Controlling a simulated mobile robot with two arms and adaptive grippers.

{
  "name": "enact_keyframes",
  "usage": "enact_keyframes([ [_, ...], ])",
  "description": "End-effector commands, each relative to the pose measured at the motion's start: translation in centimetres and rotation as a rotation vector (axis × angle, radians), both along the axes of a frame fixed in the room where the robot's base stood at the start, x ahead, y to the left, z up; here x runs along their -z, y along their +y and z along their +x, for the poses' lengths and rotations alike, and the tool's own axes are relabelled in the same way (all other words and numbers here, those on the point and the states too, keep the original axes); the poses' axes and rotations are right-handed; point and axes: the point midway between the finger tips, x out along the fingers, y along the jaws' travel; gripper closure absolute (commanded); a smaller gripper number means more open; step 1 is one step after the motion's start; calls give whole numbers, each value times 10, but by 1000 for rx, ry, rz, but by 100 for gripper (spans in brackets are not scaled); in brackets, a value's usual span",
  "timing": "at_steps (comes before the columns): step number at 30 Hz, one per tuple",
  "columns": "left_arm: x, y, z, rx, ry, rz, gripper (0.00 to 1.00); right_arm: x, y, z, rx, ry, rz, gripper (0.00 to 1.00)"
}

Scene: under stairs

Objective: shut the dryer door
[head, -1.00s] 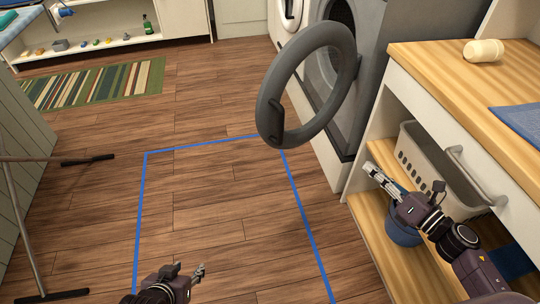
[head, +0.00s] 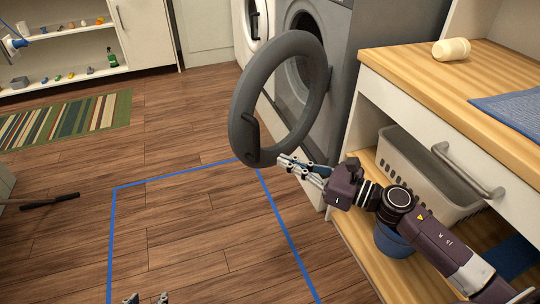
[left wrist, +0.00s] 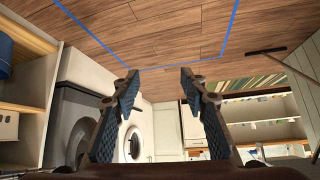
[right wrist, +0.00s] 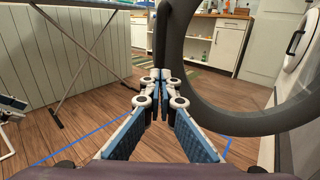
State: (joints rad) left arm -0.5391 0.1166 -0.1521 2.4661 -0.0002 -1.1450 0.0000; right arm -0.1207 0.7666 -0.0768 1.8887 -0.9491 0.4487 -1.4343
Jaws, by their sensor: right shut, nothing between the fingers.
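The grey dryer (head: 340,75) stands at the upper middle right of the head view. Its round ring-shaped door (head: 318,110) is swung wide open, standing out over the floor with its handle (head: 245,138) at the free edge. My right gripper (head: 282,160) is shut and empty, close to the door's lower rim; I cannot tell whether they touch. In the right wrist view the door (right wrist: 205,110) curves just right of the fingertips (right wrist: 161,76). My left gripper (head: 146,300) shows only its tips at the head view's bottom edge. In the left wrist view its fingers (left wrist: 160,72) are apart and empty.
A wooden counter (head: 420,68) with a cup (head: 452,49) and blue cloth (head: 515,105) stands at right. Below it are a laundry basket (head: 400,168) and a blue bucket (head: 393,243). Blue tape (head: 180,175) marks open floor. A white washer (head: 250,28) stands behind the dryer.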

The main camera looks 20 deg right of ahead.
Motion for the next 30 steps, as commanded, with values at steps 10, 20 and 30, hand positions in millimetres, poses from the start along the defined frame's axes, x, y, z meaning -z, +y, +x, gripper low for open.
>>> enact_keyframes([
  [10, 8, 3, -12, -4, 58, 11, 60, -1, 29, 34, 1, -1, 0, 100],
  [20, 10, 5, -15, -6, 72, 15, 60, 0, 34, 39, 1, 1, 2, 100],
  [30, 11, 7, -20, -8, 96, 21, 60, -1, 35, 40, 5, 1, 2, 100],
])
